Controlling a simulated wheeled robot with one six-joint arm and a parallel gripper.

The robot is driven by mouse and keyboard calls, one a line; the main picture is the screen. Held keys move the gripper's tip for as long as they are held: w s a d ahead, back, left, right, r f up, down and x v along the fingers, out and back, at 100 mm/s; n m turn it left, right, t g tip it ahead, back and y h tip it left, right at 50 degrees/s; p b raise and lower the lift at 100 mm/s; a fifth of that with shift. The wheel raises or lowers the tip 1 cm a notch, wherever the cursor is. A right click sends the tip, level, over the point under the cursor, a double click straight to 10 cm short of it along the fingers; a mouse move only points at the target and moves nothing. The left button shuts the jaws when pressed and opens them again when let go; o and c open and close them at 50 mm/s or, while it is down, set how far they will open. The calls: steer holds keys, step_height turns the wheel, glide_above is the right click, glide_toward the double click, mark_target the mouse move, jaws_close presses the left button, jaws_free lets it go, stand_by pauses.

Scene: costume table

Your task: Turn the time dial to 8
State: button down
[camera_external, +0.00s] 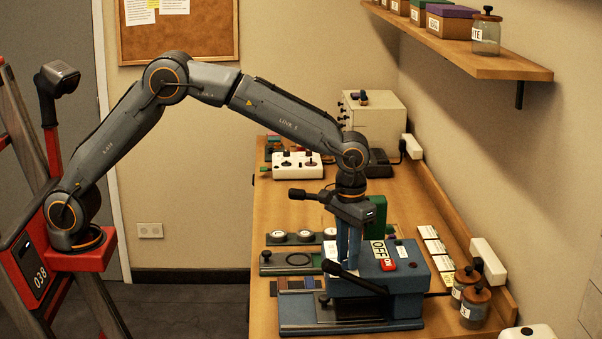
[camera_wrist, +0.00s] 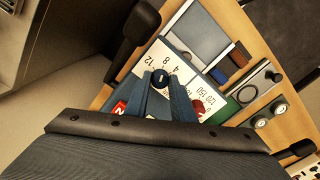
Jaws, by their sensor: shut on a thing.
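The blue press machine (camera_external: 405,275) stands on the near part of the table. In the wrist view its white dial panel shows printed numbers, including 12, 8 and 4, around a small dark blue knob with a white mark, the time dial (camera_wrist: 160,77). My gripper (camera_external: 348,268) points down at the machine's top. In the wrist view its blue fingers (camera_wrist: 161,84) are closed on the time dial from both sides. The number the mark points to is too small to tell. In the external view the fingers hide the dial.
A red knob (camera_wrist: 197,107) with a larger scale sits beside the dial. A black lever handle (camera_external: 350,276) sticks out at the machine's front, close to the fingers. An OFF/ON switch (camera_external: 384,256) is to their right. Jars (camera_external: 475,308) stand farther right.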

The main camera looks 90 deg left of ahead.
steer(key=shift+w+r, duration=0.1)
steer(key=c, duration=1.5)
jaws_free()
steer(key=shift+r+b, duration=1.3)
steer(key=shift+r, duration=2.6)
steer(key=s+a+f+m, duration=0.2)
steer(key=s+f, duration=0.4)
steer(key=s, duration=0.4)
steer(key=s+a+f+m+t, duration=0.1)
steer(key=s+a+f+m, duration=0.1)
steer(key=s+f, duration=0.4)
steer(key=s+a+f+m+b, duration=0.1)
steer(key=s+f, duration=0.5)
steer(key=s, duration=1)
steer(key=shift+s+a+m, duration=0.2)
steer(key=shift+a+m, duration=0.5)
steer(key=shift+a, duration=0.4)
